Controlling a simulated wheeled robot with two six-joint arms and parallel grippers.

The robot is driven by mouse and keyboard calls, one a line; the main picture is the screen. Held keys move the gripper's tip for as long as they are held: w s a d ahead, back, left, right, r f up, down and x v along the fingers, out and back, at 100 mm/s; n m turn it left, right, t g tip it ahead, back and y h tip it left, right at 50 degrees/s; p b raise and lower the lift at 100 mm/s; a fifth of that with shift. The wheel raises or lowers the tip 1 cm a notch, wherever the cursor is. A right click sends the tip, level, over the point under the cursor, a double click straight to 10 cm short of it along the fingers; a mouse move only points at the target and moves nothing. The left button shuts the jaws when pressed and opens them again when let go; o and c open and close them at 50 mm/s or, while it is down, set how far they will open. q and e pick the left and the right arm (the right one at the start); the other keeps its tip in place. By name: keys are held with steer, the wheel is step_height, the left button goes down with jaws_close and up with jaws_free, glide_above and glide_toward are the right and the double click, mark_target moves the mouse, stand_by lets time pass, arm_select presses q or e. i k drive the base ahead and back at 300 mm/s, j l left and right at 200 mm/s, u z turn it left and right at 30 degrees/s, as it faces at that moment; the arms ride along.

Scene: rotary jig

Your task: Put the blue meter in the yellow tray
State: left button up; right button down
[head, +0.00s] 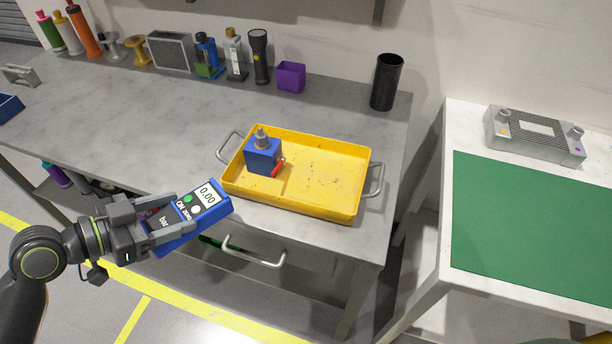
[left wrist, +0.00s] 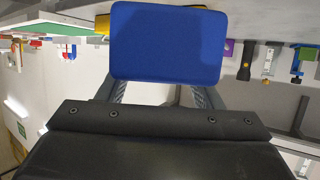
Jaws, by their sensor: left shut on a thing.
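The blue meter (head: 206,200) has a display reading 0.00 and green and grey buttons. My left gripper (head: 168,214) is shut on it and holds it tilted, in front of the table's front edge and left of the tray. The yellow tray (head: 325,203) lies on the grey table with a metal handle at each end. A blue block-shaped device (head: 262,158) with a metal top and a red lever stands in its left part. My right gripper is not in view.
The tray's middle and right part are clear. A black cup (head: 386,82) stands behind it at the right. A purple box (head: 291,77), a flashlight (head: 259,56) and several bottles line the wall. A white table with a green mat (head: 530,220) stands at right.

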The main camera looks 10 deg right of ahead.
mark_target(330, 182)
steer(key=k+l, duration=0.1)
steer(key=l, duration=0.3)
steer(key=k+l+u, duration=0.1)
steer(key=l, duration=0.25)
steer(key=k+l, duration=0.1)
steer(key=l, duration=0.25)
steer(key=k+l, duration=0.1)
steer(key=l, duration=0.3)
steer(key=k+l+u, duration=0.1)
steer(key=l, duration=0.25)
steer(key=i+l, duration=0.1)
steer(key=l, duration=0.15)
steer(key=i, duration=0.35)
